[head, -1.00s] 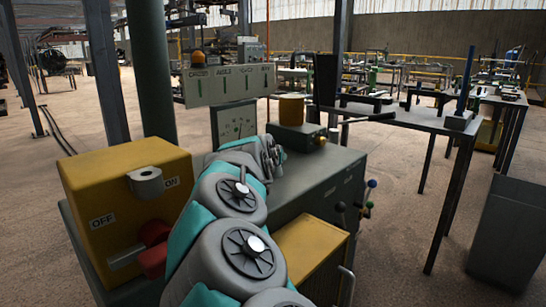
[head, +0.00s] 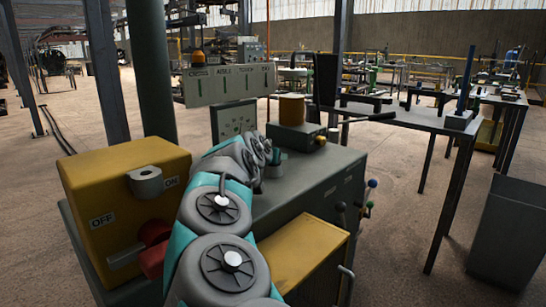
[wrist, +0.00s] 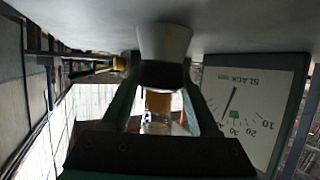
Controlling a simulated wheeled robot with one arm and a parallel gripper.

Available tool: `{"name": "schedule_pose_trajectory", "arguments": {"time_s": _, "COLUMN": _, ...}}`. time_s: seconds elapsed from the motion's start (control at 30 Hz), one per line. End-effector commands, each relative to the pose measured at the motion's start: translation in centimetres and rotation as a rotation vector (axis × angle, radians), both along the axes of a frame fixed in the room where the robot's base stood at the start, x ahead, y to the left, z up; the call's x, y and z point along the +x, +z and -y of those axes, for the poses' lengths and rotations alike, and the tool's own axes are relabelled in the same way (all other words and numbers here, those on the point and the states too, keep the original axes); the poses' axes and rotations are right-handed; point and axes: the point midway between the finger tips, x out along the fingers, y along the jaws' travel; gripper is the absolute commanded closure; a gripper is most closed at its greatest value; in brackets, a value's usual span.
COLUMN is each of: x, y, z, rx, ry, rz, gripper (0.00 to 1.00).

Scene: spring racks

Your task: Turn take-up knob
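The take-up knob (wrist: 163,42) is a pale grey, tapered round knob with a dark end, at the top middle of the wrist view. My gripper (wrist: 162,75) points at it, with one dark finger on each side. The fingertips are at or very near the knob's sides; whether they press on it I cannot tell. A slack gauge (wrist: 252,105) with a needle and a green mark shows tilted to the right of the knob.
A yellow switch box (head: 115,190) with a red handle (head: 153,250) stands left of my arm. A labelled sign panel (head: 230,85) hangs above the gauge. A dark table (head: 410,117) stands beyond.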

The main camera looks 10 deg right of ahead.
Motion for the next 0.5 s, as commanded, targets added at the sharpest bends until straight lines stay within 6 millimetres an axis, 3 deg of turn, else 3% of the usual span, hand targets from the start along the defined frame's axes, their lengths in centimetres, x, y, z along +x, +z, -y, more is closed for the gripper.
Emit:
{"name": "schedule_pose_trajectory", "arguments": {"time_s": 0.03, "x": 0.00, "y": 0.02, "z": 0.01, "rx": 0.000, "ry": 0.000, "rz": 0.000, "gripper": 0.32}}
{"name": "schedule_pose_trajectory", "arguments": {"time_s": 0.23, "x": 0.00, "y": 0.02, "z": -0.01, "rx": 0.000, "ry": 0.000, "rz": 0.000, "gripper": 0.11}}
{"name": "schedule_pose_trajectory", "arguments": {"time_s": 0.5, "x": -0.09, "y": 0.04, "z": -0.09, "rx": 0.000, "ry": 0.001, "rz": 0.000, "gripper": 0.11}}
